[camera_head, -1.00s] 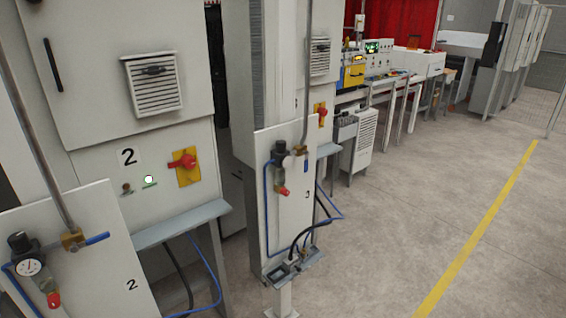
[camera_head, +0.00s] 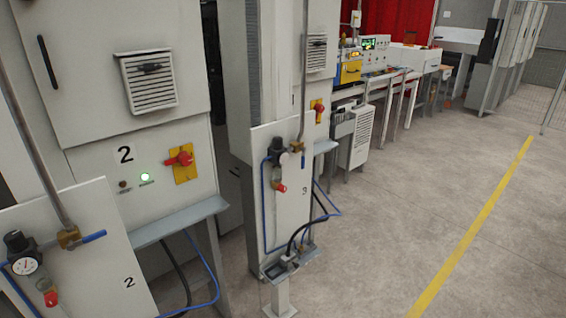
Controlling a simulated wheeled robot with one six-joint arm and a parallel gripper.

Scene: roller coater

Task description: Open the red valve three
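The panel marked 3 (camera_head: 292,222) stands upright near the middle of the head view. It carries a dark regulator with a red knob at its bottom end (camera_head: 280,188). Beside the regulator a vertical pipe ends in a brass fitting (camera_head: 297,147), with a small blue part just below it. Behind this panel, a red rotary handle (camera_head: 318,108) on a yellow plate is partly visible on the third cabinet. The frames do not make clear which red part is the valve. My gripper is not in view.
The cabinet marked 2 (camera_head: 85,75) has a red rotary handle (camera_head: 181,159) and green lamp. The front panel marked 2 (camera_head: 95,240) fills the lower left. A pedestal (camera_head: 279,297) stands below panel 3. Open floor (camera_head: 400,220) with a yellow line (camera_head: 480,215) lies right.

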